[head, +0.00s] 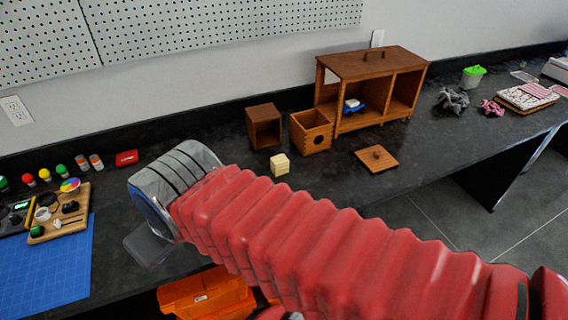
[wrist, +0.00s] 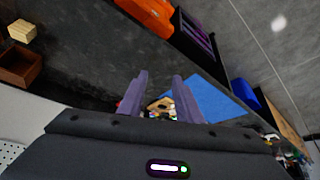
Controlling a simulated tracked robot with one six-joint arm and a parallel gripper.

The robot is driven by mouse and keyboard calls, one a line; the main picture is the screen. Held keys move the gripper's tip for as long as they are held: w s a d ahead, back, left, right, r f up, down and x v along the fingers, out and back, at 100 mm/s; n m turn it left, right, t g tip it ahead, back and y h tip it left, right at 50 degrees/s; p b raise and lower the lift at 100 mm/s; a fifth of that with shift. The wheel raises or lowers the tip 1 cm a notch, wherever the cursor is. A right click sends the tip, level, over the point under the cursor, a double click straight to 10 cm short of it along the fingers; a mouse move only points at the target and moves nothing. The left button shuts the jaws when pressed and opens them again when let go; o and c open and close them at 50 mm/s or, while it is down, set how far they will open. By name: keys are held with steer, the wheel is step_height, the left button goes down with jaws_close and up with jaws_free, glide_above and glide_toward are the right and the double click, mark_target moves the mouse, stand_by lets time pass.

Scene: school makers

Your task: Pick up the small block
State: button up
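The small block (head: 280,165) is pale cream-yellow and stands on the dark worktop in front of the wooden boxes. In the wrist view the block (wrist: 22,31) shows at the upper left edge, well away from the fingers. My gripper (wrist: 161,77) shows there as two purple fingers, apart, with nothing held between them. In the head view my red arm reaches left across the worktop. Its end is left of and nearer than the block, and the fingers are not clear there.
An open wooden box (head: 311,132), a cubby box (head: 264,127) and a wooden cabinet (head: 372,66) stand behind the block. A flat wooden lid (head: 377,158) lies right of it. A blue mat (head: 46,262) lies left. An orange bin (head: 207,293) is below the front edge.

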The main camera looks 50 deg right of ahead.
stand_by(0.3)
steer(key=o, duration=0.3)
steer(key=shift+w+d, duration=0.25)
steer(key=shift+w, duration=0.05)
steer(key=o, duration=0.6)
steer(key=w+d+h, duration=0.1)
steer(key=w+d, duration=0.1)
steer(key=d, duration=0.2)
steer(key=w+d+f+m+t+h, duration=0.1)
steer(key=w+d, duration=0.2)
steer(key=d, duration=0.1)
steer(key=w+d+f+m+h, duration=0.1)
steer(key=w+d, duration=0.2)
steer(key=d, duration=0.1)
steer(key=shift+c, duration=0.2)
steer(key=w+d+f+m+t+h, duration=0.1)
steer(key=w+d+f, duration=0.1)
steer(key=d, duration=0.5)
steer(key=w+d+f+h, duration=0.1)
steer(key=w+d+f, duration=0.1)
steer(key=d, duration=0.6)
steer(key=m+t+h, duration=0.1)
steer(key=m+t, duration=0.1)
steer(key=t, duration=0.2)
glide_toward(279, 164)
steer(key=shift+d+x, duration=0.25)
steer(key=shift+x, duration=1)
steer(key=shift+s+d+f+t, duration=0.15)
steer(key=shift+s+t, duration=0.15)
steer(key=shift+s, duration=0.2)
